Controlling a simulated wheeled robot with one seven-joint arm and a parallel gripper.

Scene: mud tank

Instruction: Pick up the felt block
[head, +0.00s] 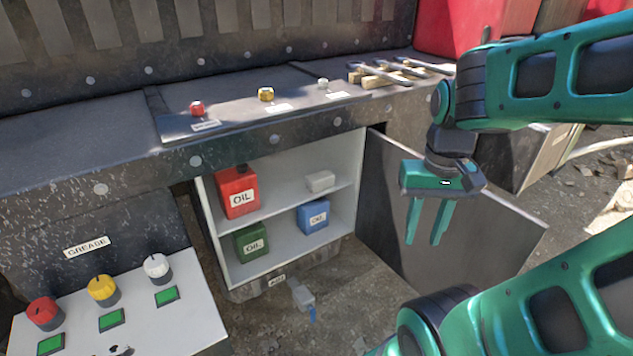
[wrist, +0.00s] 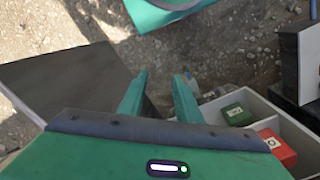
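A small pale grey block (head: 320,181), which looks like the felt block, rests on the upper shelf of the open cabinet (head: 290,204), right of a red oil can. My gripper (head: 427,230) hangs fingers-down in front of the open cabinet door, to the right of the block and apart from it. Its two fingers are spread with nothing between them. The wrist view shows the same empty gap between the fingertips (wrist: 160,85). I cannot make out the block in the wrist view.
The cabinet holds red (head: 237,192), green (head: 251,243) and blue (head: 313,216) oil cans. Its dark door (head: 440,235) stands open at right. Above is a ledge with knobs and tools (head: 390,72). A control panel (head: 130,310) stands at lower left. A grey device (head: 301,295) lies on the ground.

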